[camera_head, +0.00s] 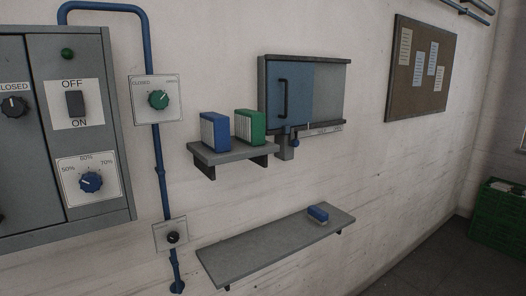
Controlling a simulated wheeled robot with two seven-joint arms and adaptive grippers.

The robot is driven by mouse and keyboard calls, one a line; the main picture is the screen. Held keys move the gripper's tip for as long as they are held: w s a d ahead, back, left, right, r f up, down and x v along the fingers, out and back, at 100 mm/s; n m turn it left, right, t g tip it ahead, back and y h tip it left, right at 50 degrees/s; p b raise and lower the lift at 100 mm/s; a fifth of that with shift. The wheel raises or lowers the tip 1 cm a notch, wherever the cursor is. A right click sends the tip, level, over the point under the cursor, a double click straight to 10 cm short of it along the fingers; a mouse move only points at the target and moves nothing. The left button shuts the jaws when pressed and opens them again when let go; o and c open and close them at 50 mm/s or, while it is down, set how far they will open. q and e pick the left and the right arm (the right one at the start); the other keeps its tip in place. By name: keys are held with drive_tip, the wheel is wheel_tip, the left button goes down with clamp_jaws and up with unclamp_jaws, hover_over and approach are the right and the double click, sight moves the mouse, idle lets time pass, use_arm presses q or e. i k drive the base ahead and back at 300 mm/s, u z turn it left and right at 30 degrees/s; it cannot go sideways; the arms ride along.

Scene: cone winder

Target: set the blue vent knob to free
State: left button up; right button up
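A small blue handle (295,139) sits below the blue-doored wall box, beside a strip whose lettering is too small to read. No label reading "free" is legible, so I cannot tell which blue part is the vent knob. Neither of my grippers is in view.
A green knob (159,99) and a small black knob (173,237) sit along the blue pipe (163,190). Blue and green binders stand on a small shelf (232,153). A lower shelf (262,252) holds a blue-topped block (318,214). A green crate (500,212) stands at right.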

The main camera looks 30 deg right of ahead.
sight(294, 142)
drive_tip(key=z, duration=1.5)
drive_tip(key=i, duration=1.2)
drive_tip(key=u, duration=0.45)
